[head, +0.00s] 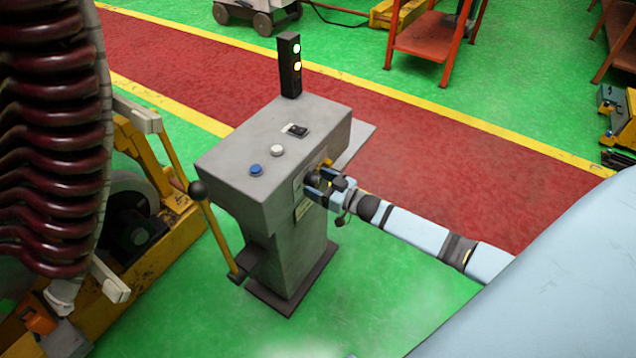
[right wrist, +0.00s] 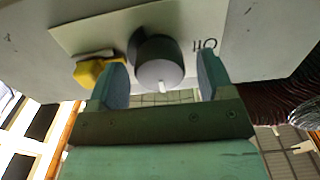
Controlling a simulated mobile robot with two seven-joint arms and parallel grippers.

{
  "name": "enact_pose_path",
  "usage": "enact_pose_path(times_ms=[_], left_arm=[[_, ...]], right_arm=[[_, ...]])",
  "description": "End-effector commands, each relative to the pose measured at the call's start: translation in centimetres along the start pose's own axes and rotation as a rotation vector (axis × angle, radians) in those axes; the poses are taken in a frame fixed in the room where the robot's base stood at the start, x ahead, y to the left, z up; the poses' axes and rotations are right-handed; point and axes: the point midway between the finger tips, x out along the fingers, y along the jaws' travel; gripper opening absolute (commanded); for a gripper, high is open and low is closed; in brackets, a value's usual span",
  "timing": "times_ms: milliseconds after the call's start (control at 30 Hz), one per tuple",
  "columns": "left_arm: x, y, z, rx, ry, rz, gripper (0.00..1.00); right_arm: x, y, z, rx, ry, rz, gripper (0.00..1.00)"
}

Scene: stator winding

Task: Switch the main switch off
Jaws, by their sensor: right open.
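The main switch is a dark round knob (right wrist: 160,62) with a white mark on its face, seen in the right wrist view on a pale plate (right wrist: 95,35). The white mark sits at the lower edge of the knob's face. Dark lettering, turned and hard to read, is to the knob's right. In the head view the plate is on the right side of the grey control pedestal (head: 237,165), and my gripper mostly hides the knob. My right gripper (head: 328,186) is open, a finger on either side of the knob; contact is not clear. My left gripper is not in view.
A yellow part (right wrist: 92,72) sticks out beside the knob. A large wound stator (head: 50,130) stands at the left.

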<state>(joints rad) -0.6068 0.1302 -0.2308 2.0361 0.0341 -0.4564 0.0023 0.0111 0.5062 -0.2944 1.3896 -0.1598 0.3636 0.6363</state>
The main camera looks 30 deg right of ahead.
Motion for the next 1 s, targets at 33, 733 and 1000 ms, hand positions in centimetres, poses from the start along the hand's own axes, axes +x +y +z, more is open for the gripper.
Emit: enact_pose_path(times_ms=[33, 733, 1000], left_arm=[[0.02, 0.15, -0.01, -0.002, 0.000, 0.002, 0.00], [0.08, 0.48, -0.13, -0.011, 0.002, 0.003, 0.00], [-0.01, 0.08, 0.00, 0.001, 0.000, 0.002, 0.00]], right_arm=[[0.23, -0.02, 0.04, 0.000, -0.001, 0.000, 0.74], [0.38, -0.05, 0.03, -0.004, 0.000, 0.000, 0.25], [0.38, -0.05, 0.02, -0.087, 0.000, 0.000, 0.25]])
